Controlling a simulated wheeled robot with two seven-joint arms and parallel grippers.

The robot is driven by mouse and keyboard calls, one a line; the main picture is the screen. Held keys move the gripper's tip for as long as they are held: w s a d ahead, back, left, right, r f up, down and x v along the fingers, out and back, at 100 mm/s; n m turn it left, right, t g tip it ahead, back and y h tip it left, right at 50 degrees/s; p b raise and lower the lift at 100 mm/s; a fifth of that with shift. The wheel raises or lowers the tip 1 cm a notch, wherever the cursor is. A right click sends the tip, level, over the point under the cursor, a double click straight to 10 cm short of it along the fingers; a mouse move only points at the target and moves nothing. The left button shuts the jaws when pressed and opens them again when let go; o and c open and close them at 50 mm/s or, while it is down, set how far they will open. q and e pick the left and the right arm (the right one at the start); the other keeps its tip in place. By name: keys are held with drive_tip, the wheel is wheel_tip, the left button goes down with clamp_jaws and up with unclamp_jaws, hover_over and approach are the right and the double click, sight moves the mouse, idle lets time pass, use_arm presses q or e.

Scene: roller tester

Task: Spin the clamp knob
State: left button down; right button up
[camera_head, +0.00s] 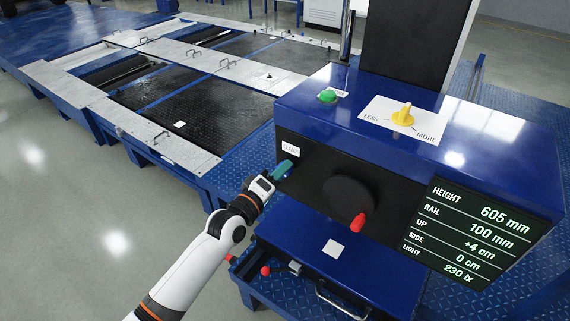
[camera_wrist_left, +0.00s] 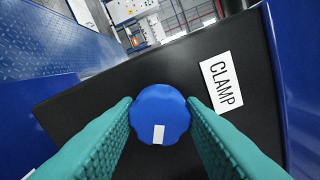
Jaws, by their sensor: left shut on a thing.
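The clamp knob (camera_wrist_left: 161,108) is a round blue knob with a scalloped edge and a white mark low on its face. It sits on the dark front panel beside the CLAMP label (camera_wrist_left: 221,81), which also shows in the head view (camera_head: 290,149). My left gripper (camera_head: 284,168) reaches the panel from the left, and its teal fingers are shut on the knob, one on each side. In the head view the fingers hide most or all of the knob. My right gripper is not in view.
A yellow LESS/MORE dial (camera_head: 404,115) and a green button (camera_head: 327,96) sit on the blue top. To the right of my gripper are a black handwheel (camera_head: 347,197) with a red handle (camera_head: 358,224) and a readout screen (camera_head: 477,233). Open floor (camera_head: 75,215) lies to the left.

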use_arm(q)
drive_tip(key=n, duration=0.2)
drive_tip(key=shift+n, duration=0.3)
drive_tip(key=n+p, duration=0.1)
drive_tip(key=n, duration=0.7)
drive_tip(key=n+p, duration=0.3)
drive_tip(key=n, duration=0.3)
drive_tip(key=shift+r, duration=0.15)
drive_tip(key=c, duration=1.2)
unclamp_jaws()
drive_tip(key=shift+f, duration=0.2)
drive_tip(key=o, duration=0.6)
